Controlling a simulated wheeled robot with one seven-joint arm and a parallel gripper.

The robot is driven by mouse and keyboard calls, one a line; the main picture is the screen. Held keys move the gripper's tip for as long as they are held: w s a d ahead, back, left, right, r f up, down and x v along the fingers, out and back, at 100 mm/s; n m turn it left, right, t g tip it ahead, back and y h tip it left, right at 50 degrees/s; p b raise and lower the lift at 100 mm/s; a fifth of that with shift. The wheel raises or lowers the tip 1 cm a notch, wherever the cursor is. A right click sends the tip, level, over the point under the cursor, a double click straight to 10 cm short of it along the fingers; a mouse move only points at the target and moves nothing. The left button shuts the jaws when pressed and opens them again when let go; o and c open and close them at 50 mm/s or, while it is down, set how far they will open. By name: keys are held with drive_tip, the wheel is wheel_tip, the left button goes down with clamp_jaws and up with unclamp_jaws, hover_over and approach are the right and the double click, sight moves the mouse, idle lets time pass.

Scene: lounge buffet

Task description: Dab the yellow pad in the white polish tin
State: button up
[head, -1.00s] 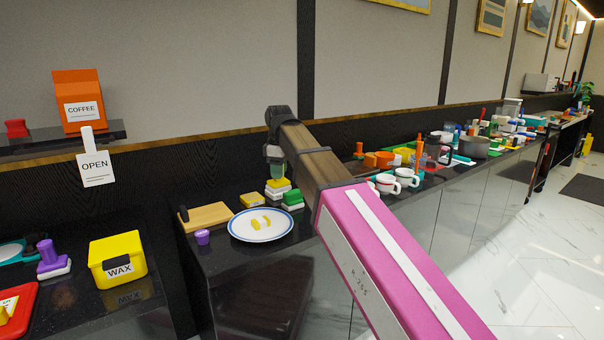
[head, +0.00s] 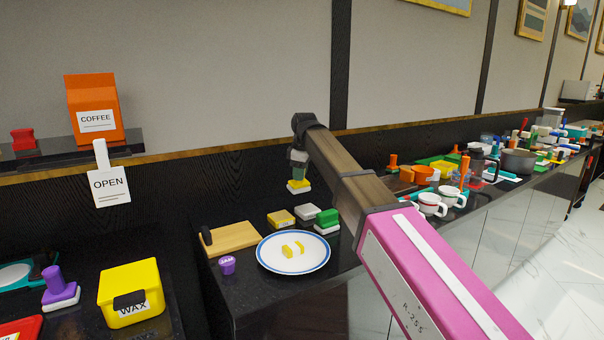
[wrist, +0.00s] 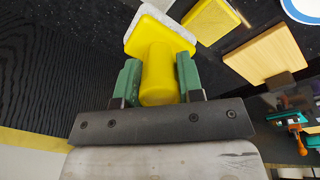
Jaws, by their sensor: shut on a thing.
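My gripper (head: 299,160) is shut on the handle of the yellow pad (head: 298,184), which has a pale underside. The pad hangs above the counter, apart from it. In the wrist view the gripper's green fingers (wrist: 157,82) clasp the yellow pad (wrist: 159,70) on both sides. Below the pad in the head view sits a small whitish block-like thing (head: 307,212), perhaps the white polish tin; its label is not readable. It stands between a yellow item (head: 281,218) and a green item with a white base (head: 327,218).
A white plate with a blue rim (head: 270,264) holds yellow pieces. A wooden board (head: 236,236) and a purple tub (head: 227,265) lie left of it. A yellow WAX box (head: 130,292) stands further left. Cups (head: 432,204) and clutter fill the counter to the right.

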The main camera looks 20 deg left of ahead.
sight(301, 183)
drive_tip(key=shift+f, duration=2.7)
drive_tip(key=shift+f, duration=0.75)
idle(0.5)
drive_tip(key=shift+r, duration=0.15)
drive_tip(key=shift+a+r, duration=0.1)
drive_tip(key=shift+r, duration=3.8)
drive_tip(key=shift+s, duration=0.1)
